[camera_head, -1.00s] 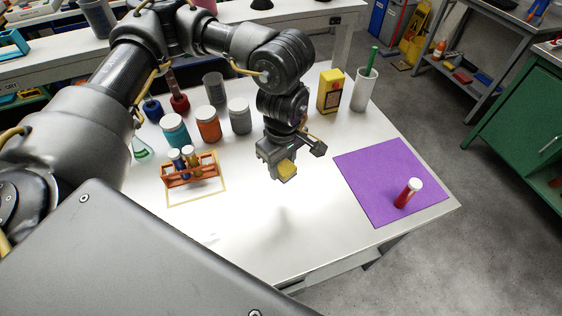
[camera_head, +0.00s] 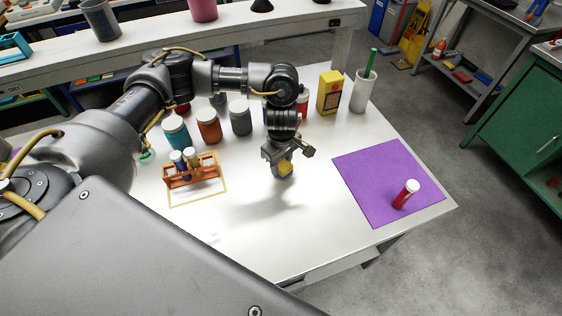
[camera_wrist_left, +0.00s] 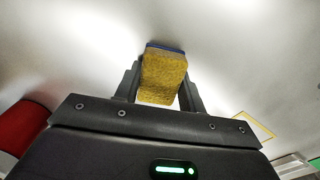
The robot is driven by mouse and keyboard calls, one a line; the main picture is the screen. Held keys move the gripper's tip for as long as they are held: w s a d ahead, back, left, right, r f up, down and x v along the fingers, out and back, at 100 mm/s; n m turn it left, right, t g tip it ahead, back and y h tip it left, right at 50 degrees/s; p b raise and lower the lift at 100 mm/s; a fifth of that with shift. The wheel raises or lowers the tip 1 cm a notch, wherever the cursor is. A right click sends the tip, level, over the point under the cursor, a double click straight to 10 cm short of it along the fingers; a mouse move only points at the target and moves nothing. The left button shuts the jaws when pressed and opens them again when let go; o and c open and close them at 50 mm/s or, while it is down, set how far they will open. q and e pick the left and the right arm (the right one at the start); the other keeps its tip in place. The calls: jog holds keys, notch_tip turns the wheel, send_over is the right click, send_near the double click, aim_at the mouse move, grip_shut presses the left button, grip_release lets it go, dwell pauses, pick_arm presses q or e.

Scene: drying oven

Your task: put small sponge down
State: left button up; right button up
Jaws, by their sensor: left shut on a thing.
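The small sponge (camera_head: 284,167) is yellow and sits between the fingers of my left gripper (camera_head: 283,170). In the left wrist view the sponge (camera_wrist_left: 163,76) shows a yellow face with a blue layer along its far edge. The two dark fingers of the left gripper (camera_wrist_left: 161,88) press on its sides. The gripper points down over the middle of the white table (camera_head: 270,235), left of the purple mat. A soft shadow lies on the table below it; the exact height is hard to tell. My right gripper is not in view.
A purple mat (camera_head: 372,200) with a red, white-capped tube (camera_head: 406,194) lies to the right. An orange rack (camera_head: 192,177) with vials stands to the left. Several jars, a yellow box (camera_head: 329,93) and a white holder (camera_head: 364,92) stand behind. The table's front middle is clear.

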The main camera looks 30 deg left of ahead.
aim_at(281, 163)
pick_arm(q)
jog(key=shift+f, duration=0.2)
jog(key=shift+f, duration=0.15)
jog(key=o, duration=0.9)
jog(key=shift+o, duration=0.2)
jog(key=shift+r, duration=0.2)
notch_tip(281, 163, up, 12)
jog(key=b, duration=0.1)
